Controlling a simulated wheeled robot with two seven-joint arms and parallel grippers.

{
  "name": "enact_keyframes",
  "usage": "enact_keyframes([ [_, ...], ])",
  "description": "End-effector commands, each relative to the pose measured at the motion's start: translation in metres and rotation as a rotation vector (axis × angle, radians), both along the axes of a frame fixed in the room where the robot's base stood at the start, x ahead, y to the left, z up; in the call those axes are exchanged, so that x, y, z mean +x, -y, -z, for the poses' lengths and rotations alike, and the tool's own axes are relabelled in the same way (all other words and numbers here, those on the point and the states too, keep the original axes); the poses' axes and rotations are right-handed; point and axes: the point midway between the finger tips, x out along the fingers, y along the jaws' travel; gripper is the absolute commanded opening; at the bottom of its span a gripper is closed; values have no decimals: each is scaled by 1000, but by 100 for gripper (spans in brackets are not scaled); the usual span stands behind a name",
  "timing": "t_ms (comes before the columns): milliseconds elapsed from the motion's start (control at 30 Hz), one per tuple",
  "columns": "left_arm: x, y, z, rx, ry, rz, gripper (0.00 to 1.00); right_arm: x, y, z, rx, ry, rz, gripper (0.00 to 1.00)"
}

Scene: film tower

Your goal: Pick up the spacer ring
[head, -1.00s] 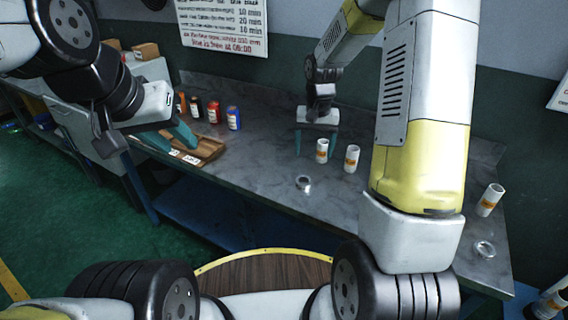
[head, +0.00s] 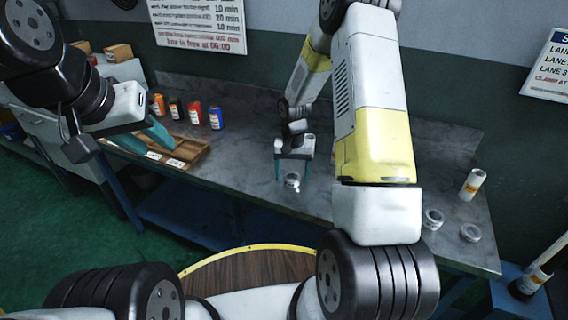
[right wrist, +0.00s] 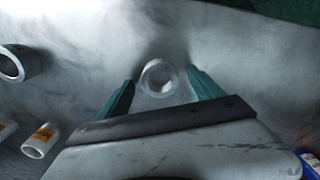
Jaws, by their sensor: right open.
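The spacer ring (head: 292,181), a small silvery ring, lies on the grey bench top. It also shows in the right wrist view (right wrist: 158,77), flat and close to the fingertips. My right gripper (head: 293,178) is open, with one teal finger on each side of the ring; in the right wrist view (right wrist: 160,80) there are gaps between the fingers and the ring. My left gripper (head: 160,148) is at the left, above the front of the wooden tray, with its teal fingers apart and nothing seen between them.
The wooden tray (head: 196,160) lies at the bench's left, with several small bottles (head: 195,115) behind it. A labelled cylinder (right wrist: 40,141) is near my right gripper.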

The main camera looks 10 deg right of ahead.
Motion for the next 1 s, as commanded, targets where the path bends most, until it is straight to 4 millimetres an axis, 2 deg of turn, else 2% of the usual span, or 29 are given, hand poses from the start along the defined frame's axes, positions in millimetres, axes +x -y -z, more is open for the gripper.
enact_keyframes([
  [167, 0, 0, 0, 0, 0, 0, 36, 0, 0, 0, 0, 1, 0, 76],
  [500, 0, 0, 0, 0, 0, 0, 36, 0, 0, -1, 0, 1, 0, 9],
  [833, 0, 0, 0, 0, 0, 0, 36, 1, 0, -3, 1, 2, 0, 7],
  [1000, 0, 0, 0, 0, 0, 0, 36, 1, 0, -16, 0, 3, 0, 7],
])
